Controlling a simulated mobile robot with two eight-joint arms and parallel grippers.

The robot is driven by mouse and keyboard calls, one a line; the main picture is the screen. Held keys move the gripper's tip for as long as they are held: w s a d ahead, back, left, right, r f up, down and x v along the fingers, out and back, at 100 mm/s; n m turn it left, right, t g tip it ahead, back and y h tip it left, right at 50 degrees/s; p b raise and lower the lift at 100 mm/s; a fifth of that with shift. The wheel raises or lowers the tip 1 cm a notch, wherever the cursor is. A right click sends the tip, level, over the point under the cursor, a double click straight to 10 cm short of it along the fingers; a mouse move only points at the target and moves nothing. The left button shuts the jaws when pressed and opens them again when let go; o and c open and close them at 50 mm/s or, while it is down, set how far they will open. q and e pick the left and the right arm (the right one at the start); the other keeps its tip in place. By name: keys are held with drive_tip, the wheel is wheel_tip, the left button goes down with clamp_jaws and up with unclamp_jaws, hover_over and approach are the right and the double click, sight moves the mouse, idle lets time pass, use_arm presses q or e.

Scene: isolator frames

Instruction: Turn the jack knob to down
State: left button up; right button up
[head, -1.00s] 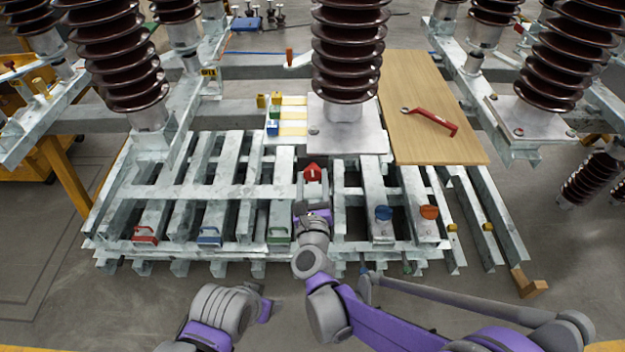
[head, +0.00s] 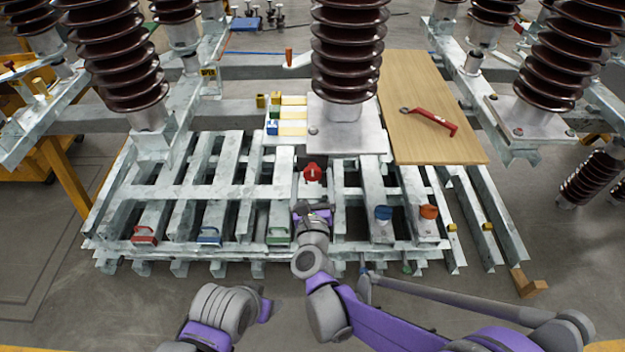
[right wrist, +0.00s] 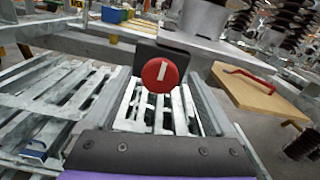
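The red round jack knob (head: 313,173) is on the steel frame, just below the middle insulator's pale base plate in the head view. In the right wrist view the knob (right wrist: 160,75) faces me in front of a dark block, its white mark nearly upright with a slight tilt. My right gripper (head: 313,209) is on the near side of the knob, apart from it, with nothing seen in it.
Blue (head: 383,213) and orange (head: 429,212) knobs are to the right on the frame. Red (head: 144,235), blue (head: 209,236) and green (head: 278,236) handles line the near edge. A wooden board (head: 425,120) holds a red tool (head: 430,121). Tall brown insulators (head: 348,50) stand behind.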

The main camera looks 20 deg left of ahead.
drive_tip(key=v, duration=1.1)
drive_tip(key=shift+w+r, duration=0.1)
